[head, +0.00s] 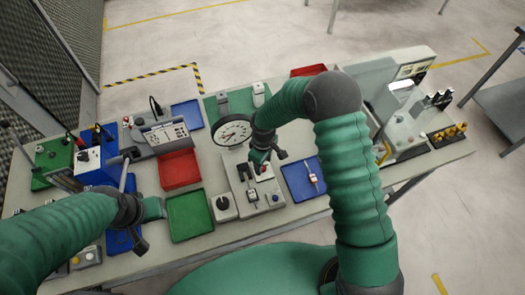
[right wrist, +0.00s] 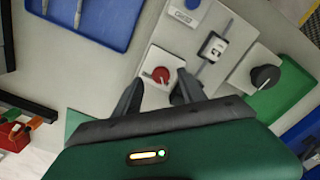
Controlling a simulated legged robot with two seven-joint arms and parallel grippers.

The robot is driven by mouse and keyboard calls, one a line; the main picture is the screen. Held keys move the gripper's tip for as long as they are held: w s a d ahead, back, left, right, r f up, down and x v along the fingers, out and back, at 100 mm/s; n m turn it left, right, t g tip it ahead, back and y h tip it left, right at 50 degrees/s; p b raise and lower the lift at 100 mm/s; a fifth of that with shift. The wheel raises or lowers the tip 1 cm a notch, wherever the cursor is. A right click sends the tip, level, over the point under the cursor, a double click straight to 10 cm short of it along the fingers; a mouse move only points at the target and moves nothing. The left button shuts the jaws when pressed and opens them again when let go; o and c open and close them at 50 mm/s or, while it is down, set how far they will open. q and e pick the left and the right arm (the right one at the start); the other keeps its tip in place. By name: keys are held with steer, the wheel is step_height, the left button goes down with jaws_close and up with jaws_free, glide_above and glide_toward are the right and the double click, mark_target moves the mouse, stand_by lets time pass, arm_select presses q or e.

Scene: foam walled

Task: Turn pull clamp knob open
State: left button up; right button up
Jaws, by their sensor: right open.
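A red knob (right wrist: 161,74) with a pale pointer mark sits on a white block (right wrist: 158,96) of a light fixture plate in the right wrist view. My right gripper (right wrist: 158,80) is open, its two dark fingers on either side of the knob; contact cannot be told.
A green tray (head: 189,232), a red tray (head: 179,156) and a blue tray (head: 291,186) lie around the fixture on the table (head: 240,232). A round dial (head: 235,131) stands behind it. A grey machine (head: 402,120) occupies the right end.

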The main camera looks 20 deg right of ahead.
step_height(320, 180, up, 15)
steer(key=b, duration=0.2)
steer(key=shift+w+f, duration=0.15)
steer(key=shift+a, duration=0.1)
step_height(320, 180, down, 17)
steer(key=m, duration=1.1)
steer(key=shift+b, duration=0.3)
steer(key=shift+s, duration=0.2)
steer(key=shift+c, duration=0.2)
jaws_close()
